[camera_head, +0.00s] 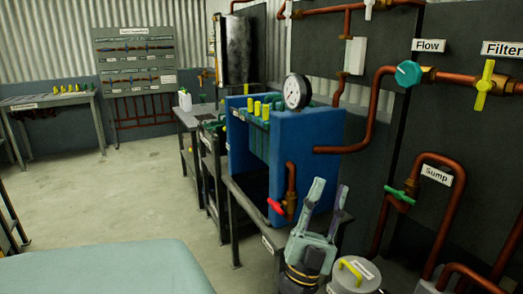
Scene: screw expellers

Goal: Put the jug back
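A small white jug-like container (185,101) stands upright on a dark bench (194,119) at the back, left of the blue machine. It is small in the picture, so its details are unclear. My gripper (330,188) is at the lower right, in front of the blue machine's right end. Its two fingers point up in the picture and stand apart, with nothing seen between them. The gripper is far from the white container.
A blue machine (305,165) with a gauge (296,91) and red-handled valve (277,206) stands beside my gripper. A pale lidded vessel (340,285) with a yellow handle is close at lower right. Copper pipes (372,125) line the right wall. The left floor (140,190) is clear.

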